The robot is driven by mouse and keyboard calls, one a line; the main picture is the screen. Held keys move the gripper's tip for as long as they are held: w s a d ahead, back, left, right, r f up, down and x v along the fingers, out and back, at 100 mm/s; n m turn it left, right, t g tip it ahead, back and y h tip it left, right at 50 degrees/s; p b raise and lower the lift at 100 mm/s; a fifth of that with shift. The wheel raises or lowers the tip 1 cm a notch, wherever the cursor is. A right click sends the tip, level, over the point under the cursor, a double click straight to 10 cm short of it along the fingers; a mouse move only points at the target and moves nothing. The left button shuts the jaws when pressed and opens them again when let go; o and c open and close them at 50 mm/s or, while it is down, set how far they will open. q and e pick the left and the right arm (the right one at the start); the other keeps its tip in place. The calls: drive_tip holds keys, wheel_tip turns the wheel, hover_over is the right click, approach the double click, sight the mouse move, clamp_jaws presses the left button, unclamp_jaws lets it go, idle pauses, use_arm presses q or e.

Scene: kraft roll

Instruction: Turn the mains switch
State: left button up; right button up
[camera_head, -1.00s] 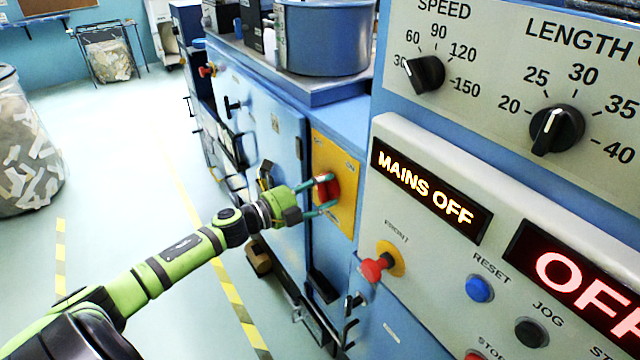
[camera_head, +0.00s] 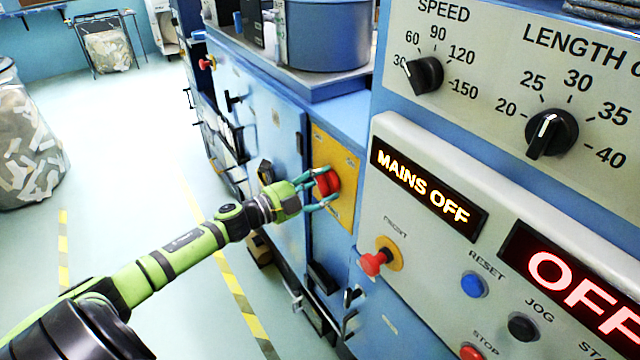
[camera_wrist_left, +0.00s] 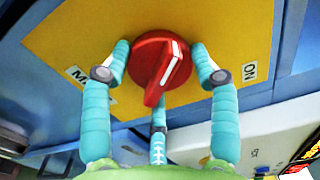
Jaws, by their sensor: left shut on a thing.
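The mains switch is a red rotary knob (camera_head: 326,183) on a yellow plate (camera_head: 346,205) on the side of the blue machine. In the left wrist view the red knob (camera_wrist_left: 160,62) has a handle with a white line, tilted from upper right to lower left. A label reading "NO" as seen is at the plate's right. My left gripper (camera_head: 322,188) has its teal fingers around the knob, shut on it; the fingers also show in the left wrist view (camera_wrist_left: 160,75). A lit display (camera_head: 425,188) reads "MAINS OFF". My right gripper is not in view.
The control panel at right carries a red front stop button (camera_head: 375,262), a blue reset button (camera_head: 473,285), a black jog button (camera_head: 522,327) and dials. A second display (camera_head: 575,280) reads "OFF". The floor at left is open, with a bin (camera_head: 28,150) of scraps.

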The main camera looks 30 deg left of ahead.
use_arm(q)
drive_tip(key=shift+s+d+f, duration=0.1)
drive_tip(key=shift+d+f, duration=0.15)
drive_tip(key=shift+d, duration=0.05)
drive_tip(key=o, duration=1.1)
drive_tip(key=shift+o, duration=0.2)
drive_tip(key=shift+r, duration=0.15)
drive_tip(key=shift+s+a, duration=0.3)
drive_tip(key=v, duration=1.1)
drive_tip(key=shift+s, duration=0.15)
